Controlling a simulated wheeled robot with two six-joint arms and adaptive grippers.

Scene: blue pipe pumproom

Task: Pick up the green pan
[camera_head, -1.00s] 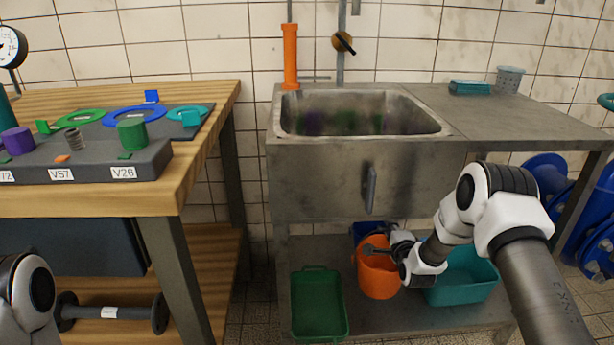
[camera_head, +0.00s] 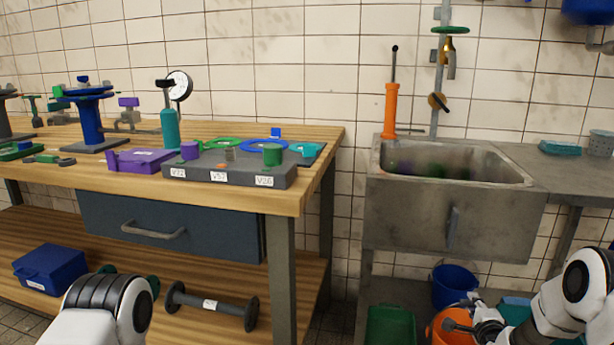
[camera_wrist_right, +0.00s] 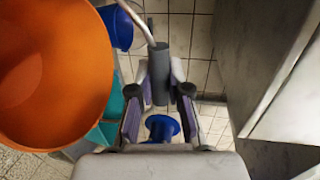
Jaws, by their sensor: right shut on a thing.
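The green pan (camera_head: 390,328) sits on the shelf below the sink, cut off by the bottom edge of the head view. My right gripper (camera_head: 478,322) is to the right of the pan, at an orange bucket (camera_head: 447,330). In the right wrist view, its fingers (camera_wrist_right: 159,95) are shut on the grey grip (camera_wrist_right: 159,70) of a wire handle, beside the orange bucket (camera_wrist_right: 50,75). The pan does not show in the wrist view.
A blue bucket (camera_head: 454,285) stands behind the orange one. A teal tub (camera_wrist_right: 110,100) is beside it. The sink (camera_head: 455,210) overhangs the shelf. A wooden workbench (camera_head: 310,150) fills the left, with a grey dumbbell-like part (camera_head: 210,305) and a blue box (camera_head: 48,268) on its lower shelf.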

